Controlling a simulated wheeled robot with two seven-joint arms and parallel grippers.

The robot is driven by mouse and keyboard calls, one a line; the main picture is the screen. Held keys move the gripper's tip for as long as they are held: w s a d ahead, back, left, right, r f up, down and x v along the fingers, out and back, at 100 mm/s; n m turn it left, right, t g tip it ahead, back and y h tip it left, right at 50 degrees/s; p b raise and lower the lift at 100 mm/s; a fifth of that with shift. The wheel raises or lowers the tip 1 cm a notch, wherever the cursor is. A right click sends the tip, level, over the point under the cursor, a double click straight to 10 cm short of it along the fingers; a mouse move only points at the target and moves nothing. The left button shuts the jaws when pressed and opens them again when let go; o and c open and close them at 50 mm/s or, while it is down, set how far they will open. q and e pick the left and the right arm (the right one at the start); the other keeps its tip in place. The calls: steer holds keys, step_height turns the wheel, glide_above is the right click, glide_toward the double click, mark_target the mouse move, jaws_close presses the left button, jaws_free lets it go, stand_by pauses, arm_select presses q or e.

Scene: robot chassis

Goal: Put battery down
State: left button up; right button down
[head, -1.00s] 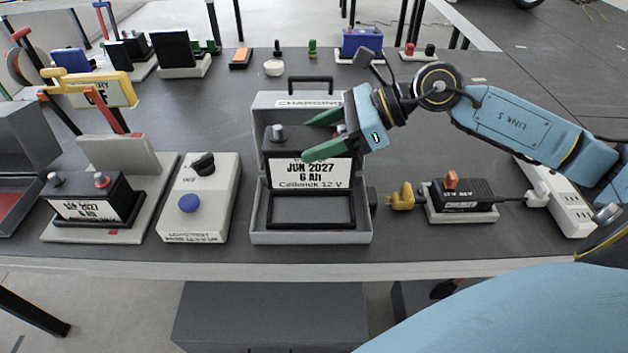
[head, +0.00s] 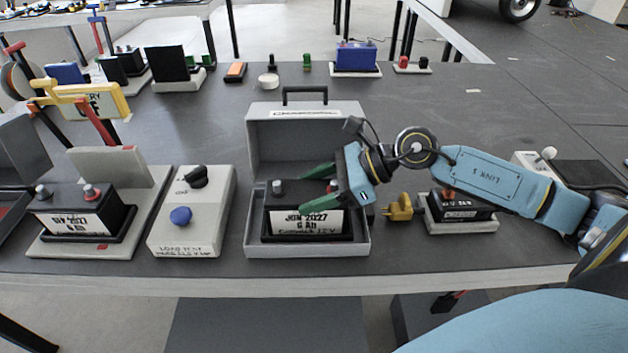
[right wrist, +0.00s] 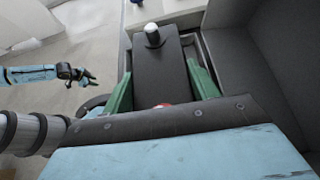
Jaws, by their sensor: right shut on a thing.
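The dark battery (head: 306,221), with a white "JUN 2027 6 Ah" label, stands upright inside the grey open case marked "CHARGING" (head: 250,240). It appears to be down in the case's tray; its underside is hidden by the front rim. My right gripper (head: 314,189) has its green fingers shut on the battery's upper part from the right. In the right wrist view the fingers lie on both sides of the battery (right wrist: 160,70), with a silver terminal at its far end. My left gripper (right wrist: 82,76) shows small at the left of that view, and its jaw opening is unclear.
The load-test box (head: 190,228) with a blue knob stands left of the case. Farther left is another battery (head: 80,215) on a stand. The case lid stands upright behind the battery.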

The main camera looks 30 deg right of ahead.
mark_target(336, 182)
arm_select(q)
steer(key=shift+w+r, duration=0.2)
steer(key=shift+w, duration=0.05)
arm_select(e)
steer(key=shift+w+r, duration=0.1)
steer(key=shift+r, duration=0.05)
steer(key=shift+c, duration=2.1)
jaws_free()
steer(key=shift+f, duration=0.2)
arm_select(q)
steer(key=shift+r, duration=0.1)
arm_select(e)
steer(key=shift+r, duration=0.1)
steer(key=v, duration=0.5)
steer(key=shift+s+p, duration=0.25)
steer(key=shift+p, duration=0.1)
arm_select(q)
steer(key=s+a+f+p, duration=0.1)
steer(key=s+f+p, duration=0.1)
steer(key=s+f, duration=0.2)
steer(key=s, duration=0.3)
arm_select(e)
steer(key=v, duration=0.7)
arm_select(q)
steer(key=shift+g, duration=0.3)
